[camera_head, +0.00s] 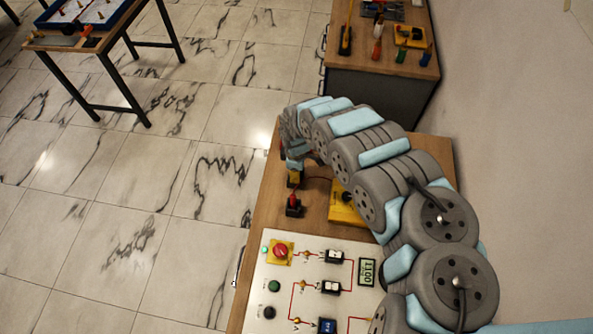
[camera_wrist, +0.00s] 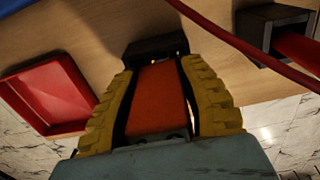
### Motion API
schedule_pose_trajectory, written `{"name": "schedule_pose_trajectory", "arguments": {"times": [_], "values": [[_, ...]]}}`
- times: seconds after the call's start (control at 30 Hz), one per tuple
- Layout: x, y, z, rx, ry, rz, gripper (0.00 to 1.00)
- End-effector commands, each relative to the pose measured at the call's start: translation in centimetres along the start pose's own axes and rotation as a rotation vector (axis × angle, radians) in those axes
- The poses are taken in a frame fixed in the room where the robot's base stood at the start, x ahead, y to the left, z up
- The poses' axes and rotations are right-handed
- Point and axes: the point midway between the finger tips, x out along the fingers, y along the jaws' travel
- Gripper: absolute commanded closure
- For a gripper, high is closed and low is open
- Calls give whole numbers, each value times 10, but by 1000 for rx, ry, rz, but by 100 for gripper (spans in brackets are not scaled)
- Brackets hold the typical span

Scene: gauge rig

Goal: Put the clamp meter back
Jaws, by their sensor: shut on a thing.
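My gripper (camera_wrist: 157,68) is shut on an orange-red body, taken to be the clamp meter (camera_wrist: 156,98), in the wrist view. Its yellow ribbed fingers press on both sides of it. A dark block (camera_wrist: 155,46) shows at the far end of the orange body; I cannot tell whether it is part of the meter or a holder. In the head view my gripper (camera_head: 294,178) is low over the far left part of the wooden bench (camera_head: 262,222); the held thing is too small to make out there.
A dark holder with a red piece (camera_head: 293,207) stands close by; it also shows in the wrist view (camera_wrist: 272,32). A red cable (camera_wrist: 245,45) crosses nearby. A yellow meter (camera_head: 344,207) lies right of the gripper. A red tray (camera_wrist: 45,95) and a white panel (camera_head: 310,280) are on the bench.

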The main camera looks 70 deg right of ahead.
Motion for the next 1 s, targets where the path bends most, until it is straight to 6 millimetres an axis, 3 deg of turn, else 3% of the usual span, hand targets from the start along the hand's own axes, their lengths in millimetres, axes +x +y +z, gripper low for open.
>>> {"name": "schedule_pose_trajectory", "arguments": {"times": [0.07,0.1,0.17,0.57,1.0], "values": [[3,0,0,0,0,0,100],[3,0,0,0,0,0,54],[2,0,0,0,0,0,38],[-2,0,0,0,0,1,38],[-45,2,1,-1,-1,4,38]]}}
